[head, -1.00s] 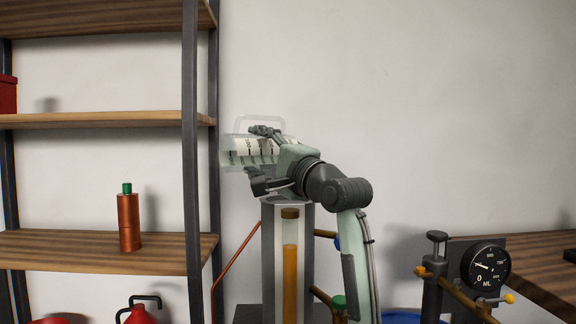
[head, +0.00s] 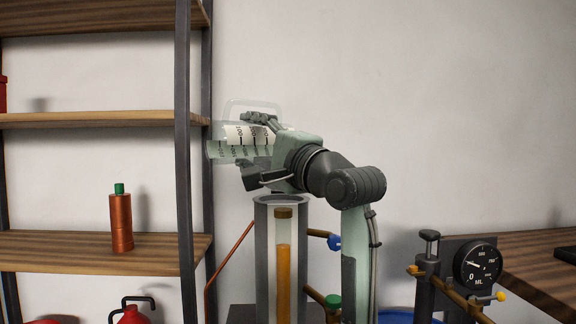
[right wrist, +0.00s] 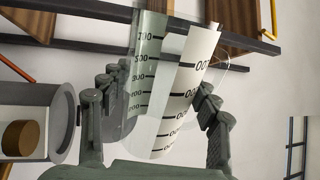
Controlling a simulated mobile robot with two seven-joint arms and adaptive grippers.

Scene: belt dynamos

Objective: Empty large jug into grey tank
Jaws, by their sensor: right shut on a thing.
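The large jug (head: 232,133), clear with black scale marks, is held on its side, roughly level, its handle loop upward. My right gripper (head: 255,150) is shut around it. In the right wrist view the jug (right wrist: 185,85) lies between the fingers. The grey tank (head: 262,245), an upright cylinder with an orange sight tube, stands below the gripper. The tank's open rim also shows in the right wrist view (right wrist: 66,110), left of the jug. The jug's far end points left in the head view. I cannot tell whether liquid is flowing. My left gripper is out of view.
A shelf rack (head: 184,160) stands close left of the jug. It holds a copper bottle with a green cap (head: 121,222). A red can (head: 132,314) is lower left. A dial gauge (head: 478,263) and brown pipes are at right. The wall behind is clear.

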